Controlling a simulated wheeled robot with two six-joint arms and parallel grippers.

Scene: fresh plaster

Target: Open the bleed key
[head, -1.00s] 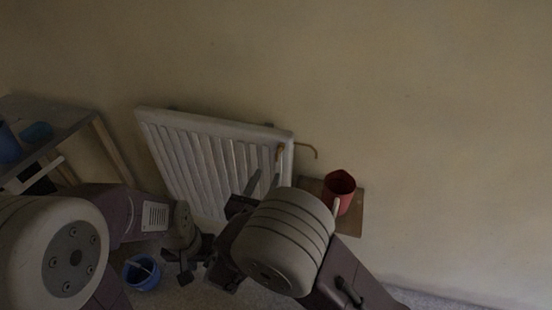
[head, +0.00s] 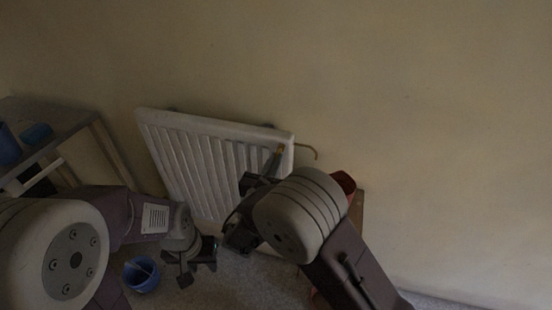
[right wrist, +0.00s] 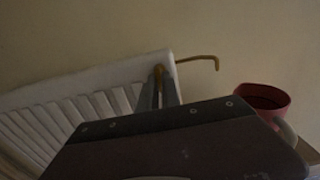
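The white radiator (head: 185,150) is on the wall. The small brass bleed key (head: 281,148) is at its upper right corner, and it also shows in the right wrist view (right wrist: 158,70). My right gripper (head: 275,157) reaches up to the key. In the right wrist view its two fingers (right wrist: 160,84) stand close together, one each side of the key, and appear shut on it. The fingers hide the key's lower part. My left gripper (head: 188,268) hangs low in front of the radiator, away from the key; its finger opening is unclear.
A brass-coloured bent pipe (head: 309,149) sticks out right of the radiator corner. A red mug (right wrist: 262,100) stands close to the right of my right gripper, on a brown board (head: 360,210). A blue bucket (head: 141,274) is on the floor. A grey shelf (head: 60,125) stands left.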

